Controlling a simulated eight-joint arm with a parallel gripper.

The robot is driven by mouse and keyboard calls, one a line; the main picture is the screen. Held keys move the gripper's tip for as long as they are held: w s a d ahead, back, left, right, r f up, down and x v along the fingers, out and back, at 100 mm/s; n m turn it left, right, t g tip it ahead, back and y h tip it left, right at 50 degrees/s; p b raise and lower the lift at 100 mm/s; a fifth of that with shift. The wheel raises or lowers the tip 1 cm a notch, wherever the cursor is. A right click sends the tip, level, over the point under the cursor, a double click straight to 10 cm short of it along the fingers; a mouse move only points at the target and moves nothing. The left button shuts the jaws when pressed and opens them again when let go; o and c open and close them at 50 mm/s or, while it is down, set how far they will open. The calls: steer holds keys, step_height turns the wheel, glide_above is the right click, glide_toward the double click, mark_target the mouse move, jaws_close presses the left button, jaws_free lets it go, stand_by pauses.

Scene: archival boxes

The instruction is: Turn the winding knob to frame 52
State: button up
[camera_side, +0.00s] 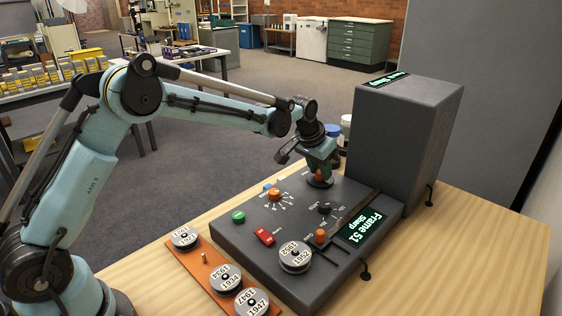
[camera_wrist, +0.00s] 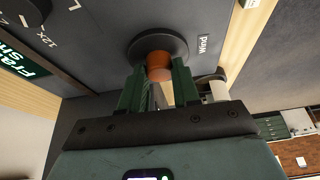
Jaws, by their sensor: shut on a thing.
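The winding knob (camera_wrist: 158,47) is a dark round disc with an orange centre, beside the label "Wind" in the wrist view. My gripper (camera_wrist: 158,82) has its two green fingers shut on the orange part. In the side view my gripper (camera_side: 320,172) points down onto the knob (camera_side: 320,182) at the console's back right, hiding most of it. In the wrist view only a cut-off part of the display (camera_wrist: 22,58) shows.
The dark console (camera_side: 232,236) carries an orange knob (camera_side: 274,196), a green button (camera_side: 238,216), a red switch (camera_side: 264,237) and a mounted reel (camera_side: 295,256). A tall grey box (camera_side: 405,125) stands close behind my gripper. An orange tray (camera_side: 205,267) holds several labelled reels.

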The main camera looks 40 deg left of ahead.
steer(key=shift+a+m+h, duration=0.15)
steer(key=shift+m+h, duration=0.45)
steer(key=shift+m, duration=1)
steer(key=o, duration=1)
steer(key=shift+o, duration=0.2)
steer(key=v, duration=1.2)
steer(key=shift+w, duration=0.15)
